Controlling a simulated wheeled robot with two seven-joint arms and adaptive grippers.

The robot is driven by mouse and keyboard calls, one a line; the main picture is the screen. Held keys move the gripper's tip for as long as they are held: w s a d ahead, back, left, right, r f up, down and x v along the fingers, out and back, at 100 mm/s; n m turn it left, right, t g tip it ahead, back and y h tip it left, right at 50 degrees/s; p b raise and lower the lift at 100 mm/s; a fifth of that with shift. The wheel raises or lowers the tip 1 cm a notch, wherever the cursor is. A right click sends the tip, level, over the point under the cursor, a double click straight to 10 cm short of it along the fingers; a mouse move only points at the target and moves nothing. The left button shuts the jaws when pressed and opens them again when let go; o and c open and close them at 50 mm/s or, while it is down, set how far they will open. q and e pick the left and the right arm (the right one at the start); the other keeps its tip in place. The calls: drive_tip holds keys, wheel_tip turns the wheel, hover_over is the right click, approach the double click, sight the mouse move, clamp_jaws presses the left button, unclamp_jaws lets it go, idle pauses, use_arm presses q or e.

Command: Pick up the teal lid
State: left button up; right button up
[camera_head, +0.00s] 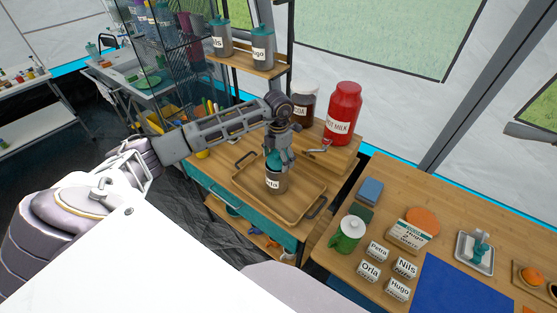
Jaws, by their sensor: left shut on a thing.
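The teal lid (273,160) is at the top of a grey cup (275,184) with a white label ending in "tis". The cup stands upright in a wooden tray (250,190) on the wooden worktop. My left gripper (277,158) reaches down from above and is shut on the teal lid, its fingers partly covering it. I cannot tell whether the lid rests on the cup or is just clear of it. My right gripper is not in view.
A red milk container (343,113) and a dark jar (303,104) stand behind the tray. Lidded cups (262,48) stand on the shelf above. The right table holds a green lidded mug (347,235), name cards (369,271) and a blue mat (463,288).

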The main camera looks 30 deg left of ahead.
use_arm(q)
drive_tip(key=shift+r+b, duration=0.8)
drive_tip(key=shift+r, duration=3.8)
drive_tip(key=shift+r, duration=0.1)
